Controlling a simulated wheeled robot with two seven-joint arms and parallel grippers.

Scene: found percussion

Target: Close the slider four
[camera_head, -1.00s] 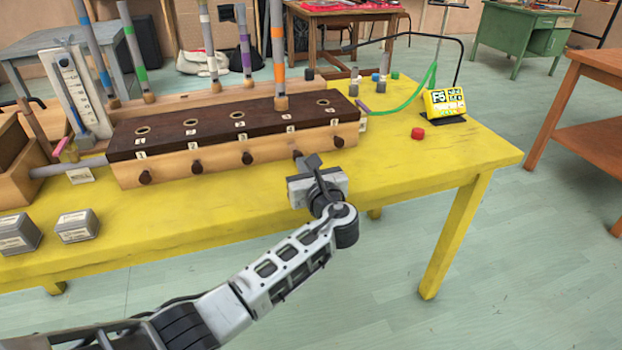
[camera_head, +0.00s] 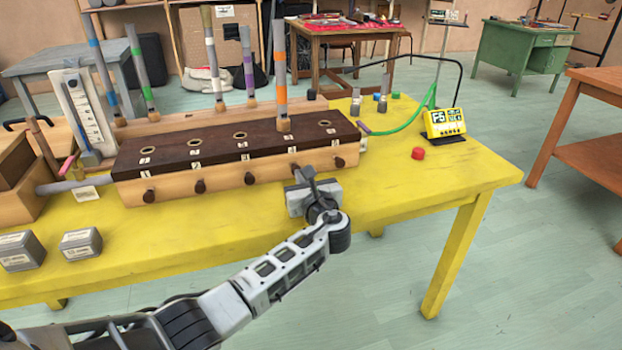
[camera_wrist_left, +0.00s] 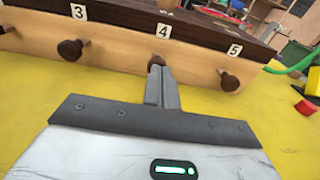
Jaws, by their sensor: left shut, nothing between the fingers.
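The wooden box with a dark top (camera_head: 217,147) stands on the yellow table. Its front has a row of dark round knobs under labels 1 to 5. The slider four knob (camera_wrist_left: 155,61) shows in the wrist view below the label 4 (camera_wrist_left: 163,31), its lower part hidden by my fingers. In the head view it is mostly hidden by my gripper. My left gripper (camera_head: 305,174) is shut and empty, its fingertips at the knob; I cannot tell whether they touch. The slider three knob (camera_wrist_left: 70,50) and slider five knob (camera_wrist_left: 229,81) stand clear. My right gripper is not in view.
An orange-and-grey tube (camera_head: 280,70) rises at place four; more tubes stand behind the box. A yellow display (camera_head: 443,122) and a red button (camera_head: 418,153) stand right. Two grey blocks (camera_head: 80,243) lie front left. The table in front of the box is mostly clear.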

